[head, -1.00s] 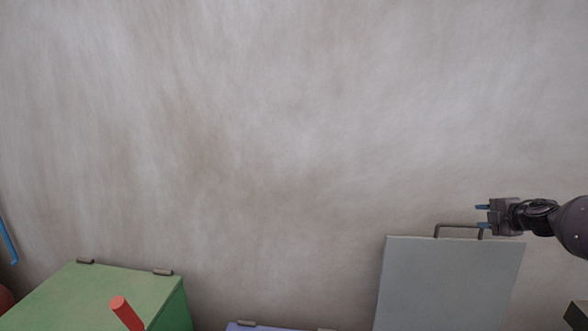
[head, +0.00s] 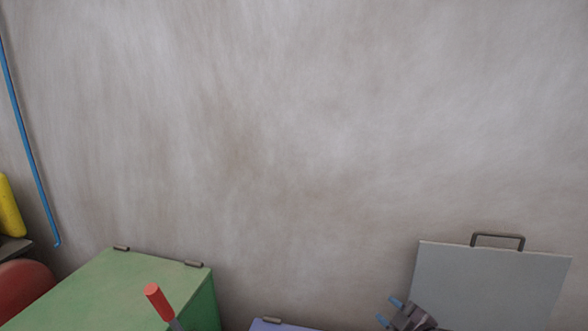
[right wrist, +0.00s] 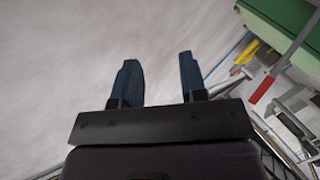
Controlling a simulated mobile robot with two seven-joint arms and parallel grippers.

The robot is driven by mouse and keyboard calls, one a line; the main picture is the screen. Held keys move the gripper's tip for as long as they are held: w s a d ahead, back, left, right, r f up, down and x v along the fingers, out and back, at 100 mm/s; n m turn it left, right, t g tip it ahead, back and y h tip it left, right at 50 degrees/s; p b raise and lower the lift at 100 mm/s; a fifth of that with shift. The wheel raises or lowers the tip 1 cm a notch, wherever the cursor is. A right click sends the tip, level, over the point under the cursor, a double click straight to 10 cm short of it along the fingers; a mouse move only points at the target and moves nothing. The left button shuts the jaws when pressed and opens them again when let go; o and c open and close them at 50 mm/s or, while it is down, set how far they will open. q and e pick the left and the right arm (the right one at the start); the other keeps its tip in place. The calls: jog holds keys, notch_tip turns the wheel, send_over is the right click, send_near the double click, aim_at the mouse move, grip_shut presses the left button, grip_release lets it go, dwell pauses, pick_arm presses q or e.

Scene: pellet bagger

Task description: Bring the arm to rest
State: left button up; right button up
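My right gripper (head: 391,312) shows at the bottom of the head view, in front of the lower left part of a raised grey lid (head: 490,285). In the right wrist view its two blue fingers (right wrist: 157,82) stand apart with nothing between them, so it is open and empty. The lid has a dark handle (head: 498,237) on its top edge, and the gripper is apart from that handle. My left gripper is in neither view.
A green box (head: 85,290) with a red-handled lever (head: 155,300) stands at lower left. A blue-violet box (head: 275,324) shows at the bottom edge. A blue pipe (head: 28,140) and a yellow cylinder (head: 9,206) are at far left. Loose tools (right wrist: 262,85) show in the wrist view.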

jog(key=s+d+f+m+g+h, duration=0.1)
jog(key=s+f+m, duration=0.4)
jog(key=s, duration=0.9)
jog(key=s+d+f+m+g+h, duration=0.1)
jog(key=s+d+f+m+h, duration=0.3)
jog(key=s+f, duration=0.7)
jog(key=s+m+h, duration=0.1)
jog(key=s+m, duration=0.1)
jog(key=s, duration=0.1)
jog(key=shift+d+m+g+b, duration=0.3)
jog(key=shift+d+g+b, duration=0.05)
jog(key=shift+g+b, duration=0.05)
